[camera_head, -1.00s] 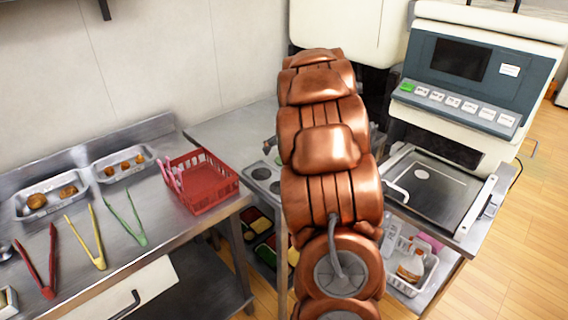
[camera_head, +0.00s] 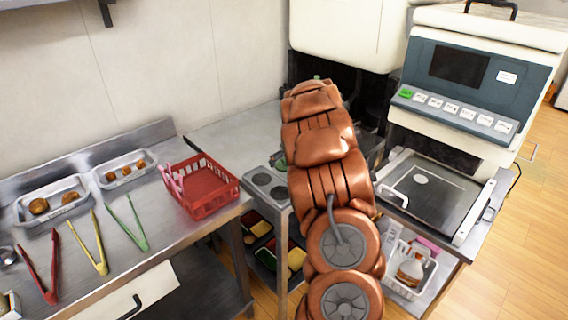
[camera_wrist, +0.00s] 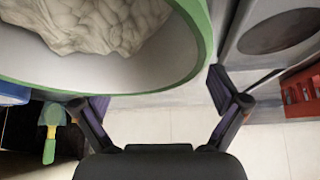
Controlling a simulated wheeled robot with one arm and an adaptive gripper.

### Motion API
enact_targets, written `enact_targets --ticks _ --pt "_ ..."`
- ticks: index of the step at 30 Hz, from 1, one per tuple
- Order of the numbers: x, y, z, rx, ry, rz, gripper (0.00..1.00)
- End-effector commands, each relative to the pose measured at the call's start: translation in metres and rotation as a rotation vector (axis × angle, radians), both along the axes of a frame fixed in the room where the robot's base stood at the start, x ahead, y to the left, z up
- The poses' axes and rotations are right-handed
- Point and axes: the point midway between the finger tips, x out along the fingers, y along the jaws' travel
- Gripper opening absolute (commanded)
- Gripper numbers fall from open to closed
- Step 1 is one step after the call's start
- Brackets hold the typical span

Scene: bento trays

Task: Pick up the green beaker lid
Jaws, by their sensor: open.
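A large round green rim (camera_wrist: 201,40) fills the top left of the wrist view, around a pale grey inner surface with whitish crumpled contents; I take it for the green beaker lid, but cannot tell lid from container here. My gripper (camera_wrist: 157,95) is open, with its two dark fingers spread apart beside the near edge of this rim and nothing held between them. I cannot tell whether a finger touches the rim. In the head view my arm hides the gripper, and the lid cannot be made out surely.
A red basket (camera_head: 205,207) stands on the left counter (camera_head: 125,250), with red, yellow and green tongs (camera_head: 133,228) and two food trays left of it. A grey panel with round openings (camera_head: 264,179) lies beside my arm. A press machine (camera_head: 440,190) stands right.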

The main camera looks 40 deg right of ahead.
Motion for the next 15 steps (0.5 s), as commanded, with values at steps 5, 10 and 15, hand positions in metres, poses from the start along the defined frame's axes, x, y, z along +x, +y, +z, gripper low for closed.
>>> enact_targets --ticks 5,10,15 --pt "0.0041 -0.0005 -0.0060 -0.001 0.000 0.001 0.97" --pt "0.0043 -0.0006 -0.0064 -0.001 0.000 0.001 0.97" --pt "0.0043 -0.0006 -0.0062 -0.001 -0.001 0.001 0.84"
